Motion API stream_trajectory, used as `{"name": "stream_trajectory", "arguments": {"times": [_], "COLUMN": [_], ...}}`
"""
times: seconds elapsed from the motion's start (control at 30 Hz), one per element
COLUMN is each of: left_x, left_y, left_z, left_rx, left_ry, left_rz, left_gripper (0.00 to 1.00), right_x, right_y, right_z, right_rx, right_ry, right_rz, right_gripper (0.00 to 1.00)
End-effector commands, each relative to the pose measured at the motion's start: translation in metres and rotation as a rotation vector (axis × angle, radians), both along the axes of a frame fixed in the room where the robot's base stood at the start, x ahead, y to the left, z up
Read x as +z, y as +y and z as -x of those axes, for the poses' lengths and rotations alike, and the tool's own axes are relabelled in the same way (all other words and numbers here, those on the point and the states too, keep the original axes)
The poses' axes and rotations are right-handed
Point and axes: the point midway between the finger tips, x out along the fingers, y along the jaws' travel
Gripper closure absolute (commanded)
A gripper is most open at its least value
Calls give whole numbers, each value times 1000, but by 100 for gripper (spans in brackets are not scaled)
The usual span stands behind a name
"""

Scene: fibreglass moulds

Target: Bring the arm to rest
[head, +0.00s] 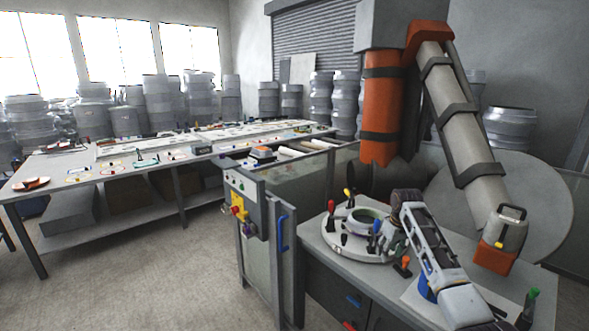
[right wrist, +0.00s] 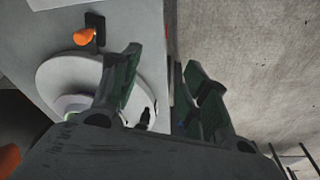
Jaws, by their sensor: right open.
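My right arm comes in from the lower right of the head view and reaches over the grey workbench (head: 322,262). My right gripper (head: 388,222) is at the right side of a round white fixture (head: 330,240), small and partly hidden by its own arm. In the right wrist view, the two fingers of the right gripper (right wrist: 163,60) stand apart with nothing between them. The white fixture (right wrist: 65,75) lies beyond the left finger, and the floor shows beyond the right finger. My left gripper is not in view.
Upright coloured handles stand on the fixture. An orange-handled tool (head: 402,266) lies beside it and also shows in the wrist view (right wrist: 88,36). A large orange and grey extraction arm (head: 455,120) hangs over the bench's right. A long table (head: 130,165) stands left, with open floor before it.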

Motion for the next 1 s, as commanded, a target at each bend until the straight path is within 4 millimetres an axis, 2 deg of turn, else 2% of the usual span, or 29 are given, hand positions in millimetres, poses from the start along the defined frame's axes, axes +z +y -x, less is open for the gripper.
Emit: {"name": "stream_trajectory", "arguments": {"times": [0.1,0.4,0.7,1.0], "left_x": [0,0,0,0], "left_y": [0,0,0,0], "left_z": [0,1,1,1], "left_rx": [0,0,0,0], "left_ry": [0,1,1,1], "left_rz": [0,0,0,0], "left_gripper": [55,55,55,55], "right_x": [-22,-68,-107,-137], "right_y": [9,31,50,68], "right_z": [12,46,87,133], "right_rx": [7,16,21,19], "right_ry": [-1,-10,-21,-34], "right_rz": [9,22,29,27], "right_gripper": [55,55,55,55]}}
